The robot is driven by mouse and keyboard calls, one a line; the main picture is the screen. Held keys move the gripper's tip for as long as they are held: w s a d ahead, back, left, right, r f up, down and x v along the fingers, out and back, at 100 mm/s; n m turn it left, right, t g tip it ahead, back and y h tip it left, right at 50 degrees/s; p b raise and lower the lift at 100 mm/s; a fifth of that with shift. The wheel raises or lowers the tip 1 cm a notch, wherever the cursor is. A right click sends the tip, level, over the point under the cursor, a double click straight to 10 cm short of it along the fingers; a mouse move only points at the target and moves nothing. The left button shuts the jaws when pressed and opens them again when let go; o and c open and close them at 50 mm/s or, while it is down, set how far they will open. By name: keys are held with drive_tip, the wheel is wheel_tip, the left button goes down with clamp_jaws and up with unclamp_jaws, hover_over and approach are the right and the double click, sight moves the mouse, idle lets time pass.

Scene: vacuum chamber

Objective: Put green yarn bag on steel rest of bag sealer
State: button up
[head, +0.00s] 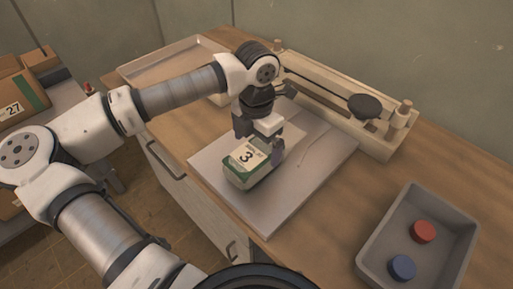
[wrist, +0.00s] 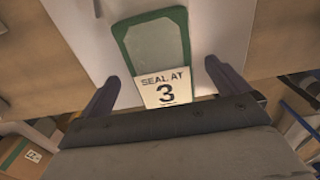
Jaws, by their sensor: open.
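The bag (head: 239,178) has green edges and a white label with a black 3. It sits on the left part of a pale flat plate (head: 310,180), which looks like the steel rest, in front of the long cream bag sealer (head: 335,100). In the wrist view the bag (wrist: 157,50) shows a green border, a greyish window and the words "SEAL AT 3". My gripper (head: 259,142) is open over the bag's label end. In the wrist view its fingers (wrist: 164,84) stand on either side of the bag, with gaps. The bag's far side is hidden.
A grey bin (head: 375,245) with a red disc (head: 423,231) and a blue disc (head: 402,267) stands at front right. A shallow tray (head: 165,65) lies at back left. Cardboard boxes (head: 15,105) stand on a side table at left. Bare wood shows right of the plate.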

wheel_tip(320, 180, up, 10)
drive_tip(key=b, duration=0.1)
